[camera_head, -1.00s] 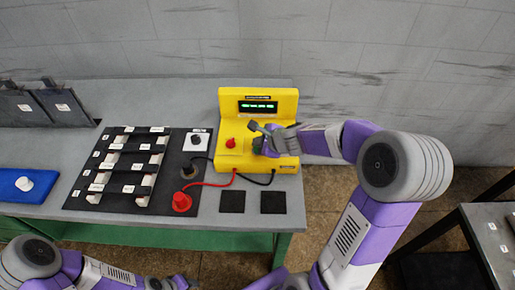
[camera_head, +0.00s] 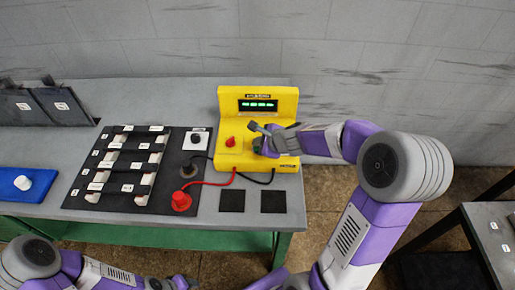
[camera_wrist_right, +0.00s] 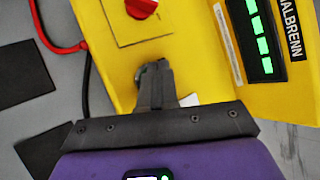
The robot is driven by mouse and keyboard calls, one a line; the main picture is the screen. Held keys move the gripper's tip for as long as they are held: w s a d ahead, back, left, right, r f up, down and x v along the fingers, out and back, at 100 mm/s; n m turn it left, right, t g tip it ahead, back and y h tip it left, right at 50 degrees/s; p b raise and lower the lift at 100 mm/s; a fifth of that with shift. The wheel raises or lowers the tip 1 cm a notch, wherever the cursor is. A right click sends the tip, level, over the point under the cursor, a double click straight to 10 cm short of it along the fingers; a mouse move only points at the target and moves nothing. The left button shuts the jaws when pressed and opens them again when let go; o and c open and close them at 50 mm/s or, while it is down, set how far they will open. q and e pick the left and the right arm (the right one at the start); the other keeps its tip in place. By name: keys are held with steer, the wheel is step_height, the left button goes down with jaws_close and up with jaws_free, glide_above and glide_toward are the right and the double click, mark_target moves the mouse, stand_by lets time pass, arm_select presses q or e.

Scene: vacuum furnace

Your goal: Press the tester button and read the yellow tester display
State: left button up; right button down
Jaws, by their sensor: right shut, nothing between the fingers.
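The yellow tester (camera_head: 285,98) stands on the bench. Its dark display (camera_head: 258,105) is lit with a row of green marks, too small to read. In the right wrist view the display (camera_wrist_right: 262,40) shows green blocks, partly cut off. My right gripper (camera_head: 258,133) is shut and empty, its fingertips over the tester's front deck, right of the red knob (camera_head: 230,142). The fingers (camera_wrist_right: 152,75) hide what lies under them; I cannot tell whether they touch the button. My left gripper (camera_head: 176,284) is low at the bottom edge, its jaws unclear.
A red cable and a black cable run from the tester to a red plug (camera_head: 181,201) and a dark socket by a black slotted rack (camera_head: 125,204). Two black squares (camera_head: 232,200) lie in front. A blue tray (camera_head: 30,190) is at left. Another table (camera_head: 490,225) stands at right.

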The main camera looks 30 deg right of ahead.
steer(key=shift+f+b, duration=0.4)
steer(key=shift+f, duration=0.05)
stand_by(0.6)
steer(key=shift+r, duration=0.1)
steer(key=shift+r+p, duration=0.75)
steer(key=shift+p, duration=0.05)
step_height(320, 180, up, 5)
steer(key=p, duration=0.5)
stand_by(0.8)
